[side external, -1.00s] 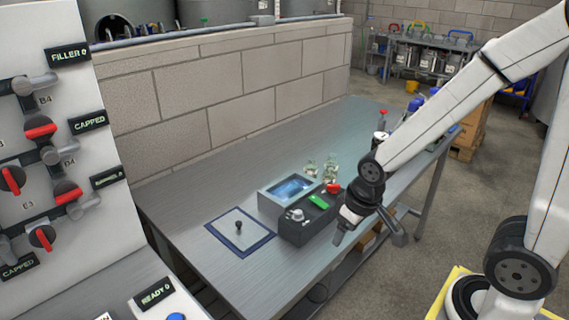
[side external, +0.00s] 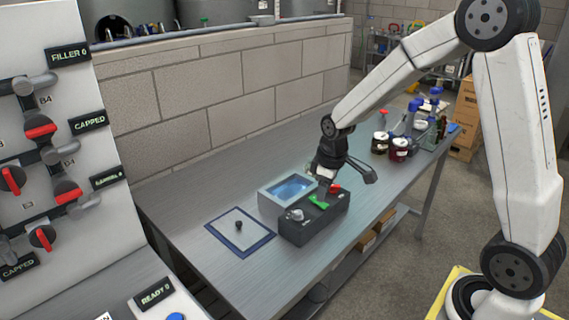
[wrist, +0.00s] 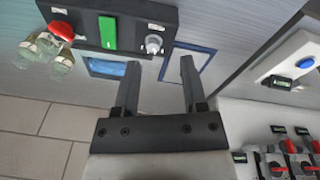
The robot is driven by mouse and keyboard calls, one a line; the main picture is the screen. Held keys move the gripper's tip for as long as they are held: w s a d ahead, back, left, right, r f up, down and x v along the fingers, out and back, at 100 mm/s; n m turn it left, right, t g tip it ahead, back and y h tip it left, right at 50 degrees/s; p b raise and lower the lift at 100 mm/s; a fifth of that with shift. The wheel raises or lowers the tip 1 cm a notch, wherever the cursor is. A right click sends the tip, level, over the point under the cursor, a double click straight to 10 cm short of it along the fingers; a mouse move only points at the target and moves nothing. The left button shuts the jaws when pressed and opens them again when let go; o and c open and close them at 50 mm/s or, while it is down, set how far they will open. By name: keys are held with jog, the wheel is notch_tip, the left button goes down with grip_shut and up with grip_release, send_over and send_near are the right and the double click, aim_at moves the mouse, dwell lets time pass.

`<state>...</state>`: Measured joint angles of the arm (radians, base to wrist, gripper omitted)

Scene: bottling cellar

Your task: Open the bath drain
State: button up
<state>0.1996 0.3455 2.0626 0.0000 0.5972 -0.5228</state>
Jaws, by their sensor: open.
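The bath (side external: 268,199) is a small pale tray with blue liquid on the table. A dark control box (side external: 296,237) stands against its front side. The box carries a green switch (side external: 318,201), a red knob (side external: 336,187) and a silver knob (side external: 297,214). My gripper (side external: 323,190) is above the box, close to the green switch. In the wrist view my gripper (wrist: 157,62) is open and empty. The green switch (wrist: 107,33), silver knob (wrist: 153,44) and bath (wrist: 106,69) lie beyond the fingers. A finger partly hides the bath. No drain label is legible.
Glass jars (wrist: 62,63) stand near the red knob. Dark jars (side external: 399,149) and blue-capped bottles (side external: 412,112) stand further right. A valve panel (side external: 85,150) is at the left.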

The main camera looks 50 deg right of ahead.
jog(key=w+d+f+n, duration=0.2)
jog(key=w+d, duration=0.4)
jog(key=d, duration=0.2)
jog(key=n+g, duration=0.2)
jog(key=n, duration=0.1)
send_over(334, 185)
notch_tip(334, 185, down, 2)
jog(key=shift+f, duration=0.1)
jog(key=shift+f, duration=3.8)
grip_shut()
